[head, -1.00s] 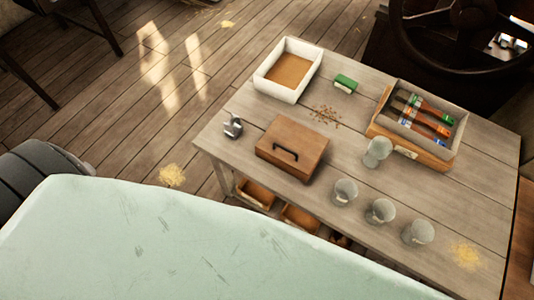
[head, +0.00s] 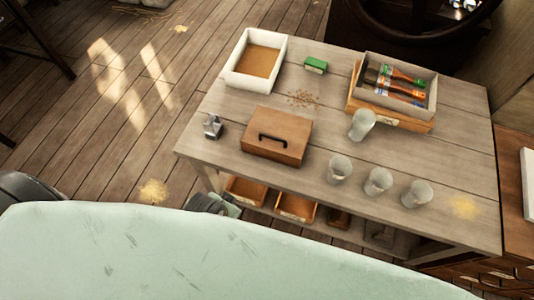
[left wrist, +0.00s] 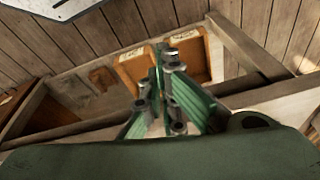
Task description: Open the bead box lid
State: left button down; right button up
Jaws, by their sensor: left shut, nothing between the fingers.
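The bead box (head: 286,126) is a brown wooden box on the table, with a black handle on its flat lid. The lid is shut. My left gripper (head: 223,204) shows small and partly hidden at the table's front edge, below and left of the box and apart from it. In the left wrist view its green fingers (left wrist: 160,68) are together with nothing between them, in front of the small wooden bins under the table. The box does not show clearly in that view. My right gripper is in neither view.
On the table (head: 458,112) are a white tray (head: 232,77), a green block (head: 315,66), scattered beads (head: 302,99), a small metal object (head: 212,127), several clear glasses (head: 378,181) and a crate of colored tubes (head: 356,103). Open bins (head: 296,207) sit below.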

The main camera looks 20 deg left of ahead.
pick_arm(q)
jog(key=w+d+r+m+t+b, duration=0.25)
jog(key=w+r+m, duration=0.35)
jog(key=r+m, duration=0.5)
jog(key=m+t, duration=0.2)
jog(key=m, duration=2.1)
send_near(269, 151)
jog(key=x, duration=0.6)
jog(key=shift+w+d+f, duration=0.1)
jog(key=shift+w+f, duration=0.1)
jog(key=shift+f, duration=0.05)
